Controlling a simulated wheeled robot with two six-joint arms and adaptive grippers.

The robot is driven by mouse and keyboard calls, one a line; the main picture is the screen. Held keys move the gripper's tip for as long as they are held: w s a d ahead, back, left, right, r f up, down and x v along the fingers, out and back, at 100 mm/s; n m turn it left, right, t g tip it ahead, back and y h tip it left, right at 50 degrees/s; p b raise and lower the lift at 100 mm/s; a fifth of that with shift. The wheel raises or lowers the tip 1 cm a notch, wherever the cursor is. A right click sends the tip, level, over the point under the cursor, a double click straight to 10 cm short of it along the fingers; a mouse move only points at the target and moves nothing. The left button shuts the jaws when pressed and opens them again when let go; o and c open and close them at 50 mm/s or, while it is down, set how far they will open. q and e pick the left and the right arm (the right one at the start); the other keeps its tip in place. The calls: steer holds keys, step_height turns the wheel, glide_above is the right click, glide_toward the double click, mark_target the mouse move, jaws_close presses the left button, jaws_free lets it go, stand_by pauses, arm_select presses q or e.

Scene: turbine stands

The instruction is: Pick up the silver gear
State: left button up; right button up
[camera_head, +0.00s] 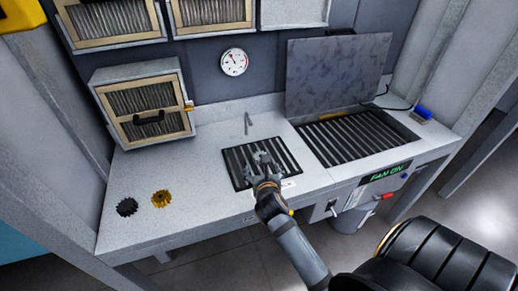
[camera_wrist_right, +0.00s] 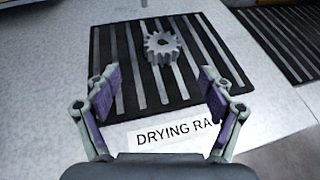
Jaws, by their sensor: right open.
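The silver gear (camera_wrist_right: 163,47) lies on the dark slatted drying rack (camera_wrist_right: 107,60) in the right wrist view, near the rack's far middle. In the head view the rack (camera_head: 237,169) is set in the bench top, and the gear (camera_head: 262,157) shows just beyond my right gripper, partly hidden by it. My right gripper (camera_head: 266,178) reaches over the rack from the front. In the wrist view its two fingers (camera_wrist_right: 160,88) stand wide apart and empty, on the near side of the gear, one to each side. My left gripper is not in view.
A black gear (camera_head: 127,207) and a golden gear (camera_head: 161,198) lie on the bench at the left. A filter box (camera_head: 147,107) stands behind them. A larger grate (camera_head: 350,138) with a raised grey panel (camera_head: 335,75) is at the right. A small upright spout (camera_head: 247,123) stands behind the rack.

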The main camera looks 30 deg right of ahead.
mark_target(256, 160)
steer(key=shift+w+d, duration=0.25)
steer(key=shift+w, duration=0.25)
steer(key=x, duration=0.2)
steer(key=shift+w+d+f, duration=0.15)
steer(key=shift+w+f, duration=0.1)
steer(key=shift+w, duration=0.05)
steer(key=x, duration=0.2)
steer(key=shift+w+d, duration=0.2)
steer(key=shift+d, duration=0.1)
steer(key=x, duration=0.2)
steer(key=shift+w+d+f, duration=0.15)
steer(key=shift+w+f, duration=0.1)
steer(key=shift+f, duration=0.05)
steer(key=shift+w+d+f, duration=0.15)
steer(key=shift+w, duration=0.1)
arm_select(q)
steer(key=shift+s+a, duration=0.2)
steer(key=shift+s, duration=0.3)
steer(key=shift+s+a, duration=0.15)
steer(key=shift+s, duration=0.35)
arm_select(e)
steer(key=shift+s, duration=0.1)
